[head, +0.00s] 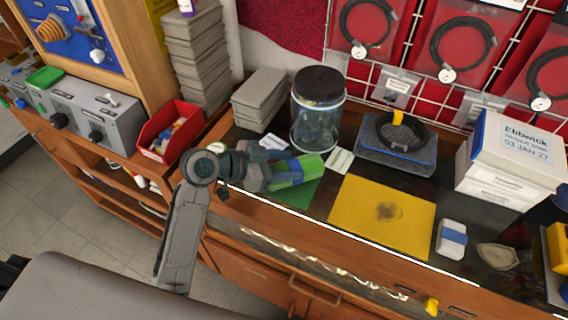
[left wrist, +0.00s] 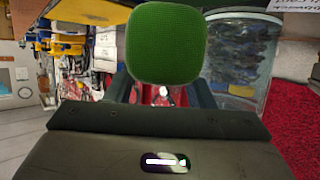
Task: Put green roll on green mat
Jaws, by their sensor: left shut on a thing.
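The green roll (head: 311,166) is in the jaws of my left gripper (head: 284,174), which is shut on it. The roll lies over the far part of the green mat (head: 298,194), a dark green sheet at the front left of the bench. Whether the roll touches the mat I cannot tell. In the left wrist view the rounded green end of the roll (left wrist: 165,44) fills the upper middle, between the dark fingers. My left gripper hides part of the mat. My right gripper is not in view.
A large jar (head: 318,112) with a dark lid stands just behind the roll. A yellow mat (head: 382,219) lies to the right, with a blue-topped scale (head: 394,147) behind it. A red bin (head: 170,133) stands at the left. The bench's front edge is close.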

